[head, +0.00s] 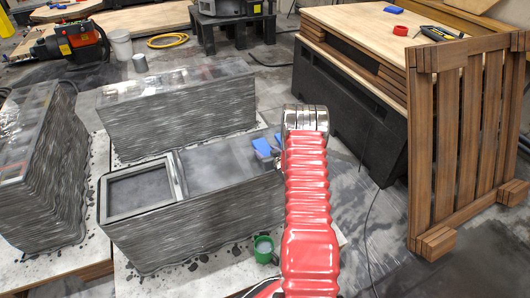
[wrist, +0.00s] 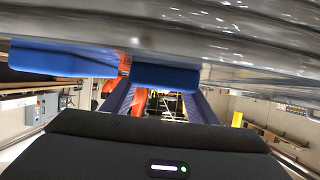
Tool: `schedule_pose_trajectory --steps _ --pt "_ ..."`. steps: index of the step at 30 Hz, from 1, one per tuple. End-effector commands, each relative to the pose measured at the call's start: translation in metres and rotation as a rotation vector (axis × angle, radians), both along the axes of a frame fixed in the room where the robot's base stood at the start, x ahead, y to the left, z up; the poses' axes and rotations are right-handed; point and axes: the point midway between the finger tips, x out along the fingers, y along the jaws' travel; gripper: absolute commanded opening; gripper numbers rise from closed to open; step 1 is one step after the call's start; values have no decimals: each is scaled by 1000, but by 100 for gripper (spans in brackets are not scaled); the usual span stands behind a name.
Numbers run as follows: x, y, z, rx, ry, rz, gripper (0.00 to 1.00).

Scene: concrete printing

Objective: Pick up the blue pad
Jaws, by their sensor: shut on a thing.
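Two small blue pads show in the head view, one (head: 262,147) at the right part of the front grey block and one (head: 278,137) close behind it, beside my silver wrist. In the wrist view a blue pad (wrist: 165,78) sits right in front of my gripper (wrist: 160,92), which is shut on it. A second, wider blue piece (wrist: 62,59) shows to its left. I cannot tell which pad in the head view is the held one.
The layered grey block (head: 200,222) has a square framed opening (head: 140,190). Another long block (head: 180,110) stands behind it and one (head: 38,165) at left. A green cup (head: 263,248) is near my arm. A slatted wooden frame (head: 420,150) and a black bench (head: 335,105) stand at right.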

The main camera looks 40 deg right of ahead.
Motion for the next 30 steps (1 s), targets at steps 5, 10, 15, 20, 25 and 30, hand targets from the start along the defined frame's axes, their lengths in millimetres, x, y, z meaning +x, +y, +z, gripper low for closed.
schedule_pose_trajectory --steps 5,10,15,20,25,30 --pt "1 -1 7 -1 -2 0 28" --pt "1 -1 23 -1 -3 -1 28" --pt "1 -1 47 -2 -3 -1 28" --pt "0 0 72 -1 -2 0 28" --pt "0 0 92 -2 -3 -1 28" --pt "0 0 100 0 -1 0 28"
